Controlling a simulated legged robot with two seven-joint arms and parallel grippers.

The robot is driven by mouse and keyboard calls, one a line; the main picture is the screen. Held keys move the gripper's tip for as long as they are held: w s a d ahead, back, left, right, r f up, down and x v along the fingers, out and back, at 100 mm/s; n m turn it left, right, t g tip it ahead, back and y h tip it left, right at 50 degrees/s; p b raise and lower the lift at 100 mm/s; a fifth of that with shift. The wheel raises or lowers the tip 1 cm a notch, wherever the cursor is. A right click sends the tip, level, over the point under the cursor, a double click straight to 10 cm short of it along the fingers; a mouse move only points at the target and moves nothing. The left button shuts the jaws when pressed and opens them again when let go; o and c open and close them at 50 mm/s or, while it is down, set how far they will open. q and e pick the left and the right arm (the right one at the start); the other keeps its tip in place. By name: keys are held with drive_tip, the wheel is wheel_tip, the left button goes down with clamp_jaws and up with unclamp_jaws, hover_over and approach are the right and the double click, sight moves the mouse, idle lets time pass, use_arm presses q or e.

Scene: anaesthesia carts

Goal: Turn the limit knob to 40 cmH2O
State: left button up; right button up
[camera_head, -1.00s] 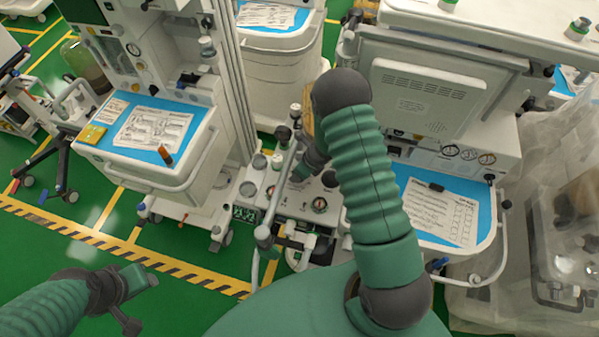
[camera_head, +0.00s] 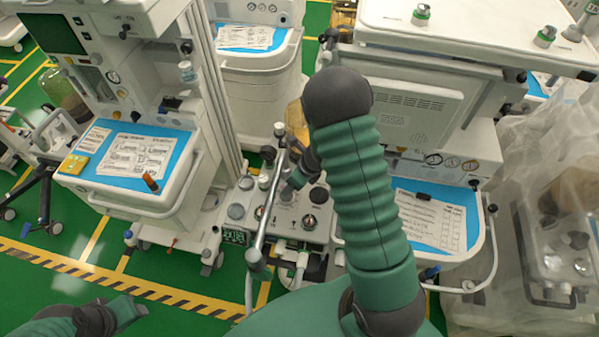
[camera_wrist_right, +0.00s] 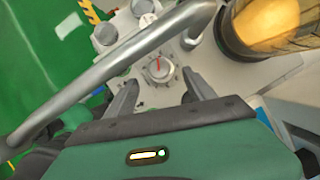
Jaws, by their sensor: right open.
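The limit knob (camera_wrist_right: 158,69) is a small round grey dial with a red mark, on a pale panel ringed by printed markings in the right wrist view. My right gripper (camera_wrist_right: 160,86) is open, with one finger on each side of the knob's near side. The fingers look apart from the knob, and nothing is between them. In the head view my right gripper (camera_head: 297,181) is over the small machine's panel (camera_head: 272,232), and I cannot make out the knob there. My left gripper (camera_head: 122,309) is at the lower left, away from the machines; its jaw opening is unclear.
A metal bar (camera_wrist_right: 110,65) crosses the wrist view close to the gripper. An amber canister (camera_wrist_right: 262,25) is at the upper right. In the head view carts stand on both sides, with a blue-topped tray (camera_head: 172,205) at left.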

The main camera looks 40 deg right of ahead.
drive_tip(key=a+p+v, duration=0.1)
drive_tip(key=v, duration=0.7)
drive_tip(key=shift+d, duration=0.4)
